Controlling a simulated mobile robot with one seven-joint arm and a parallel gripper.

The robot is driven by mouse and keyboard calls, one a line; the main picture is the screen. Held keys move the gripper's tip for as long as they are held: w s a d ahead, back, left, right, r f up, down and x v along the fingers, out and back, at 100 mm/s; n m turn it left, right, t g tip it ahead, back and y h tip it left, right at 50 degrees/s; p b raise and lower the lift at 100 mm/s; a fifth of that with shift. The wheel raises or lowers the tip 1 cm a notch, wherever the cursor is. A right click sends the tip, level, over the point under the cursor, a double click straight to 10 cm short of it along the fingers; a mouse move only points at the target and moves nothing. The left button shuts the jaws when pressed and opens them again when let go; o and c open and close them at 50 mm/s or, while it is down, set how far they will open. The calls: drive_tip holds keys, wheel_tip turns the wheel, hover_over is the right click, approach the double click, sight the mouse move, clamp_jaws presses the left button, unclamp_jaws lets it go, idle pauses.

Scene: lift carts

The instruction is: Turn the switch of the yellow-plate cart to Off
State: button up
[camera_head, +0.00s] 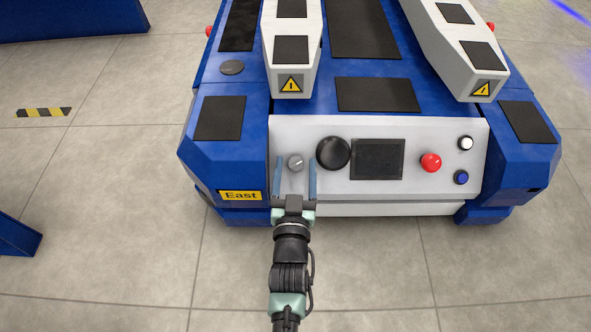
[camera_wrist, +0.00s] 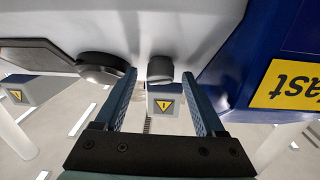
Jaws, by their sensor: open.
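The blue cart (camera_head: 224,150) bears a yellow plate (camera_head: 240,196) reading "East" at its lower left front. A small grey rotary switch (camera_head: 295,162) with a light mark sits on the left of its white front panel. The switch also shows in the wrist view (camera_wrist: 160,70), and the yellow plate (camera_wrist: 285,85) is at the right there. My gripper (camera_head: 295,165) is open, with one blue finger on each side of the switch in the head view. In the wrist view the switch lies between and beyond the fingertips, with no contact visible. The mark's setting is too small to read.
Right of the switch are a large black round knob (camera_head: 333,154), a dark screen (camera_head: 377,159), a red button (camera_head: 430,162), a white button (camera_head: 465,143) and a blue button (camera_head: 461,177). The floor in front is clear.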

clamp_jaws()
idle(0.3)
